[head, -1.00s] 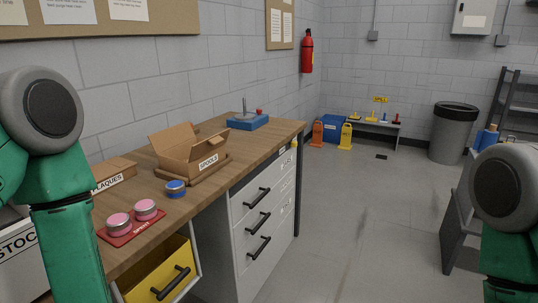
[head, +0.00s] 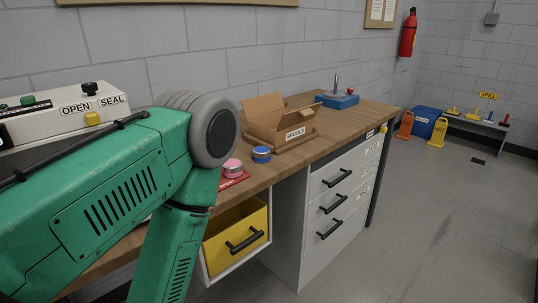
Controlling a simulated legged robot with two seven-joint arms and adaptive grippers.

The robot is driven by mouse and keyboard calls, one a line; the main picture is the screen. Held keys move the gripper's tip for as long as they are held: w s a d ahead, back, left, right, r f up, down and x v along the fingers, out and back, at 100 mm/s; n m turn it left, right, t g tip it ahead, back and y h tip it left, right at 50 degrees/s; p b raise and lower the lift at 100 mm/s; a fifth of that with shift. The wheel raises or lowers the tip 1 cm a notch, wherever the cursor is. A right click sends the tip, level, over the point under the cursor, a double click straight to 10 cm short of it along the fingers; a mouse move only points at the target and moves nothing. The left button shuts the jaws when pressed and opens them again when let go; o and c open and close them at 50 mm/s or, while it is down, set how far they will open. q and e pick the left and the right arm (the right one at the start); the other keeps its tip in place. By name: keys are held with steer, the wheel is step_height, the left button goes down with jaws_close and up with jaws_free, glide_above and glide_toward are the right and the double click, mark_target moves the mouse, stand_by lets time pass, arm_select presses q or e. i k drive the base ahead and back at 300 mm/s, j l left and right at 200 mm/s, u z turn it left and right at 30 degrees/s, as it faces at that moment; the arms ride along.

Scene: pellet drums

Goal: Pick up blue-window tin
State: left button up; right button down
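A small round tin with a blue top (head: 261,154) sits on the wooden bench (head: 334,133), in front of the open cardboard box labelled SPOOLS. It is the only blue tin I see, and I cannot make out a window on it. A pink-topped tin (head: 232,167) stands to its left on a red mat (head: 236,180), partly hidden by my green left arm. The gripper of that arm is outside the view. My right arm and gripper are not in view.
The cardboard box (head: 284,122) stands behind the blue tin. A blue fixture with an upright rod (head: 337,100) is farther right. An open yellow drawer (head: 236,235) juts out below the bench. A machine labelled OPEN and SEAL (head: 75,110) stands at the left.

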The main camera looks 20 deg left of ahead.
mark_target(261, 154)
steer(key=u, duration=2.05)
steer(key=z, duration=1.25)
steer(key=i+l, duration=0.2)
steer(key=l, duration=0.15)
steer(key=i+l+u, duration=0.15)
steer(key=i+l, duration=0.3)
steer(key=l, duration=0.25)
steer(key=i+l+u, duration=0.15)
steer(key=l, duration=0.2)
